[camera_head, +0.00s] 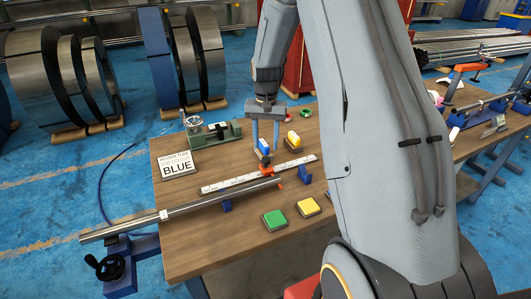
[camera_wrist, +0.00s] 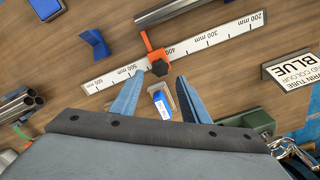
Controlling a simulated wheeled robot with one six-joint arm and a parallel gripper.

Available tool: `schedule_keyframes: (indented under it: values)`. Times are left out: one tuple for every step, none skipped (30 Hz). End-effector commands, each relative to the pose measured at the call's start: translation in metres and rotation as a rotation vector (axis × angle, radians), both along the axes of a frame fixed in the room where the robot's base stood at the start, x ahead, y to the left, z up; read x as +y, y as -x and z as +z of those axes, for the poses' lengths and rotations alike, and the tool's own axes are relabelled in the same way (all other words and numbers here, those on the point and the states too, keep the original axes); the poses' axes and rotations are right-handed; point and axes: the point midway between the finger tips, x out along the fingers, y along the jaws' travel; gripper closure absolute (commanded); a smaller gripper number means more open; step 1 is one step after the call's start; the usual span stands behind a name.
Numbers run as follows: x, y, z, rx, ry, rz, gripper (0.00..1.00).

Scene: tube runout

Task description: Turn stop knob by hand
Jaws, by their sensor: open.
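The orange stop (camera_head: 267,170) sits on the white ruler (camera_head: 225,184) near its right part. In the wrist view the stop (camera_wrist: 152,47) carries a dark knob (camera_wrist: 159,67), close to the 500 to 400 mm marks. My gripper (camera_head: 264,148) points down over the table behind the ruler. In the wrist view my gripper (camera_wrist: 161,79) is open, with its two blue-grey fingers apart and the knob just beyond the fingertips in the picture. A blue and white block (camera_wrist: 162,103) in a small holder shows between the fingers. I see no finger touching the knob.
A yellow block (camera_head: 293,138) stands right of my gripper. A green vise-like device (camera_head: 212,133) and a "BLUE" sign (camera_head: 178,164) stand left. Green (camera_head: 275,219) and yellow (camera_head: 308,206) buttons are in front.

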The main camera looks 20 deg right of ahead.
Motion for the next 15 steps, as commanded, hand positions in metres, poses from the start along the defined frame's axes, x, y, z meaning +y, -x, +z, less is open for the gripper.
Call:
schedule_keyframes:
  values:
    - [0.000,0.000,-0.009,0.001,-0.001,0.000,0.58]
    - [0.000,0.000,-0.012,0.002,0.000,0.000,0.58]
    - [0.000,0.000,-0.017,0.002,0.000,0.000,0.58]
    - [0.000,0.000,-0.020,0.002,0.000,0.000,0.58]
    - [0.000,0.000,-0.023,0.002,0.000,0.000,0.58]
    - [0.000,0.000,-0.027,0.002,0.000,0.001,0.58]
    - [0.000,0.000,-0.030,0.002,0.000,0.001,0.58]
    - [0.000,0.000,-0.034,0.001,-0.001,0.001,0.58]
    - [0.000,0.000,-0.038,0.001,-0.001,0.001,0.58]
    - [0.000,0.000,-0.041,0.001,-0.001,0.001,0.58]
    - [0.000,0.000,-0.044,0.001,-0.001,0.001,0.58]
    - [0.000,0.000,-0.049,0.001,-0.001,0.001,0.58]
    - [0.000,0.000,-0.052,0.001,-0.001,0.001,0.58]
    - [0.000,0.000,-0.055,0.002,0.000,0.001,0.58]
    - [0.000,0.000,-0.060,0.002,0.000,0.001,0.58]
